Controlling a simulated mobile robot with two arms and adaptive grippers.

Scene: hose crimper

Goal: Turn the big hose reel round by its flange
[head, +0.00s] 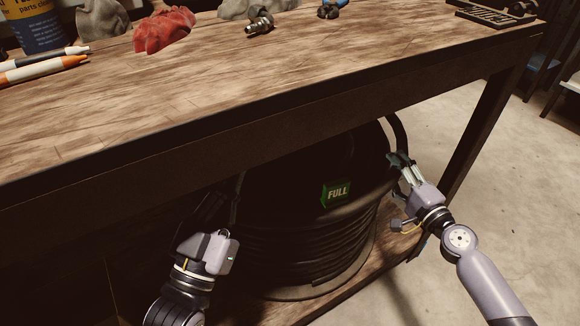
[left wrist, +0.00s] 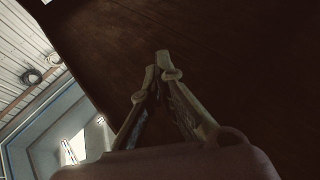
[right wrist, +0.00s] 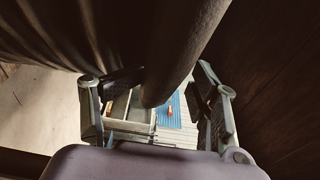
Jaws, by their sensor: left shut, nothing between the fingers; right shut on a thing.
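The big hose reel (head: 310,238) stands upright under the workbench, black and wound with dark hose, with a green FULL label (head: 336,193) on it. Its dark flange rim (head: 399,128) shows at the right side. My right gripper (head: 398,165) is shut on that rim. In the right wrist view the dark rounded rim (right wrist: 185,45) runs between the two fingers. My left gripper (head: 213,207) is at the reel's left, partly lost in shadow. In the left wrist view its fingertips (left wrist: 159,66) meet with nothing between them.
The wooden workbench top (head: 200,90) overhangs the reel; a red rag (head: 163,31), markers (head: 40,68) and fittings (head: 259,25) lie on it. A bench leg (head: 478,135) stands right of my right gripper. Open floor (head: 505,190) lies to the right.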

